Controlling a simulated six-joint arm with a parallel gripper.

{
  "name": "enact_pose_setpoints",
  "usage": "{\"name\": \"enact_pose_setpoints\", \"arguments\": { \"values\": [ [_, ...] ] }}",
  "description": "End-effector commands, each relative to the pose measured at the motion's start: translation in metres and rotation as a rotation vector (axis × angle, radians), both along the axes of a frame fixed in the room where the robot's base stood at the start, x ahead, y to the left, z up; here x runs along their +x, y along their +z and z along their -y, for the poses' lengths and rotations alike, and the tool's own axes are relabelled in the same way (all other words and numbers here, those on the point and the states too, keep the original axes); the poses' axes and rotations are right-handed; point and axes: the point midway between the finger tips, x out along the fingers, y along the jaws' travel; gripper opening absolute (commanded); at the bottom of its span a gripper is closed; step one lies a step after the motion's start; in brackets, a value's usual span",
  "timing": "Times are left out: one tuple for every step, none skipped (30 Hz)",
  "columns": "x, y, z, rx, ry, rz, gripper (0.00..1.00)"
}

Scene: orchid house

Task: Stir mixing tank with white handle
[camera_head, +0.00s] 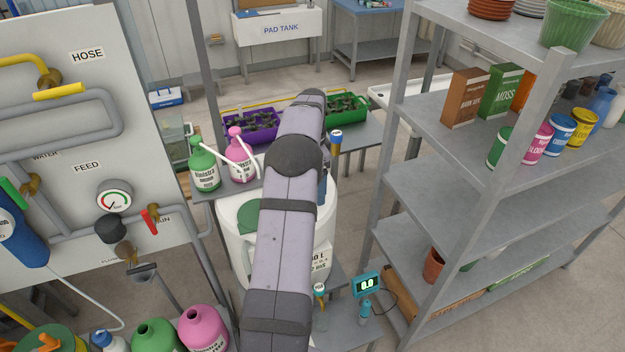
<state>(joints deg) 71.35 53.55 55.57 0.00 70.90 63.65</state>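The white mixing tank (236,240) stands in the middle, below and behind my arm. A green round area shows at its top left; I cannot tell whether it is liquid or a lid. A label with large print, partly covered, is on its right front. My arm crosses over the tank and hides much of its top. My gripper is hidden behind the arm, so its fingers do not show. No white handle can be made out.
Green (205,171) and pink (240,158) pump bottles stand behind the tank at left. A meter (367,286) reading 0.0 stands at front right. A pipe panel (75,190) is at left, a grey shelf rack (450,200) at right. Seedling trays (346,107) lie behind.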

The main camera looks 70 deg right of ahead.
Motion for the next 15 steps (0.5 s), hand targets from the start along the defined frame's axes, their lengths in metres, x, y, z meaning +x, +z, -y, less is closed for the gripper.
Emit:
{"name": "enact_pose_setpoints", "arguments": {
  "values": [
    [0.0, -0.004, 0.0, 0.001, 0.0, -0.001, 0.86],
    [0.0, -0.005, 0.0, 0.001, 0.0, -0.001, 0.86],
    [0.0, -0.007, 0.0, 0.0, 0.0, 0.0, 0.86],
    [0.0, -0.008, 0.0, 0.0, 0.0, 0.0, 0.86],
    [0.0, -0.01, 0.0, 0.0, 0.0, 0.0, 0.86],
    [0.0, -0.012, 0.0, 0.0, 0.0, 0.0, 0.86],
    [0.0, -0.013, 0.0, 0.0, 0.0, 0.0, 0.86],
    [0.0, -0.014, 0.0, 0.0, 0.0, 0.0, 0.86],
    [0.0, -0.016, 0.0, 0.0, 0.0, 0.0, 0.86],
    [0.0, -0.017, 0.0, 0.0, 0.0, 0.0, 0.86],
    [0.0, -0.019, 0.0, 0.0, 0.0, 0.0, 0.86],
    [0.0, -0.02, 0.0, 0.0, 0.0, 0.0, 0.86],
    [0.0, -0.022, 0.0, 0.0, 0.0, 0.0, 0.86],
    [0.0, -0.023, 0.0, 0.0, 0.0, 0.0, 0.86],
    [0.0, -0.024, 0.0, 0.0, 0.0, 0.0, 0.86]
  ]
}}
